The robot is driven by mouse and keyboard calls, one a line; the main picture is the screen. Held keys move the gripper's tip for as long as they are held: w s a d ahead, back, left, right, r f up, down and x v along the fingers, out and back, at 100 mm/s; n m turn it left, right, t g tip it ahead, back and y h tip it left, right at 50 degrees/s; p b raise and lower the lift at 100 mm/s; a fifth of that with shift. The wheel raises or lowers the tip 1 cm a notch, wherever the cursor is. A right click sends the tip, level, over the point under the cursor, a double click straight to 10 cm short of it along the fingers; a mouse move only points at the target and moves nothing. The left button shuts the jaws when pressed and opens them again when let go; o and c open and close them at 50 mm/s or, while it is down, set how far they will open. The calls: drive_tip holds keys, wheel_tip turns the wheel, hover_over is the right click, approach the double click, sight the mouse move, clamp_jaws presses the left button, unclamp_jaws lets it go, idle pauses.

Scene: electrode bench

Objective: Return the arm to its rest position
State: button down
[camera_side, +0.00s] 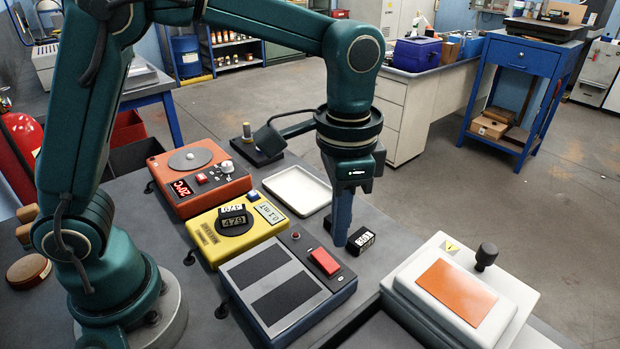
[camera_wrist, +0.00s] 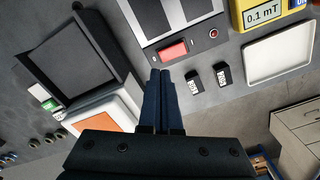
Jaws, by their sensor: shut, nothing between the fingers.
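My gripper (camera_side: 341,238) hangs from my arm, pointing down above the bench. Its blue fingers are together and empty. The closed fingertips (camera_wrist: 160,74) also show in the wrist view, next to the red button of the black-striped device. Two small black blocks with white labels lie on the bench beside the fingers. The nearer block (camera_side: 362,241) is just right of the fingertips in the side view. The other is mostly hidden behind them. Both blocks show apart from the fingers in the wrist view, a left one (camera_wrist: 194,83) and a right one (camera_wrist: 222,75).
The black-striped device (camera_side: 311,287) and an orange-topped white box (camera_side: 410,281) flank the gripper. Behind are an empty white tray (camera_side: 297,190), a yellow meter (camera_side: 205,235) bearing black labelled blocks, and a red heater (camera_side: 165,165) reading 20°C. An open dark box (camera_wrist: 103,30) shows in the wrist view.

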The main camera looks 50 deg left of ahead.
drive_tip(key=s+a+r+n+t, duration=0.3)
drive_tip(key=s+a+r+t, duration=0.1)
drive_tip(key=a+r, duration=0.35)
drive_tip(key=s+a+f+n+t, duration=0.1)
drive_tip(key=s+a+f+n, duration=0.1)
drive_tip(key=s, duration=0.4)
drive_tip(key=shift+s+a+f+n+t, duration=0.25)
drive_tip(key=shift+f+n, duration=0.25)
drive_tip(key=shift+f, duration=0.3)
